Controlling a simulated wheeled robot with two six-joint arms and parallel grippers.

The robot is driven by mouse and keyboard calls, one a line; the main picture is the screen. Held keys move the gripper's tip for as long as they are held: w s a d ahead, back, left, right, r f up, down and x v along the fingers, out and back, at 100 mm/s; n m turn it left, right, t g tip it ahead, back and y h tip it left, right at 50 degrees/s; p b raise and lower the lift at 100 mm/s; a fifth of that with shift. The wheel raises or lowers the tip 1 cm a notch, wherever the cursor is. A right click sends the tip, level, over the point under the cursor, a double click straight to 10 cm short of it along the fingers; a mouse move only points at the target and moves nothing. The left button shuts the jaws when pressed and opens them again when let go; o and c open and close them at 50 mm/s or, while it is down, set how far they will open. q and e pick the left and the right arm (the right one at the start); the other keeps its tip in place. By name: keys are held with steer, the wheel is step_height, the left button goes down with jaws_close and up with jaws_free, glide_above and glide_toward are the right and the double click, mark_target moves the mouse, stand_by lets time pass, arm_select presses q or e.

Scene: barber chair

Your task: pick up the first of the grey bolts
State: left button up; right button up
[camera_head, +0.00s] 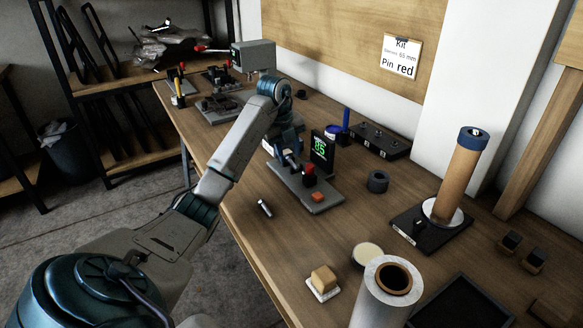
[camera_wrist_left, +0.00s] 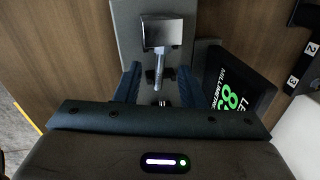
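One grey bolt (camera_head: 264,207) lies on the workbench in the head view, left of a grey measuring device (camera_head: 322,202) with a green-lit display (camera_head: 320,147). My left gripper (camera_head: 291,160) points down over the device's far left end, away from that bolt. In the left wrist view its two dark blue fingers (camera_wrist_left: 158,88) are apart. A silver piece with a block-like head and thin shaft (camera_wrist_left: 158,66) lies over the device plate, its lower end between the fingers. I cannot tell whether it is a bolt or part of the device. My right gripper is out of view.
A dark ring (camera_head: 377,181) and a black block with sockets (camera_head: 380,140) sit right of the device. A tan cylinder (camera_head: 459,180) stands on a black base farther right. A grey tube (camera_head: 386,296) and a small wooden block (camera_head: 323,280) are near the front. Bench around the bolt is clear.

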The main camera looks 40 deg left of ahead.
arm_select(q)
steer(key=shift+w+d+f, duration=0.1)
steer(key=shift+w+f, duration=0.05)
steer(key=shift+f, duration=0.4)
steer(key=shift+w+f, duration=0.1)
steer(key=shift+f, duration=0.45)
jaws_close()
steer(key=shift+r, duration=0.15)
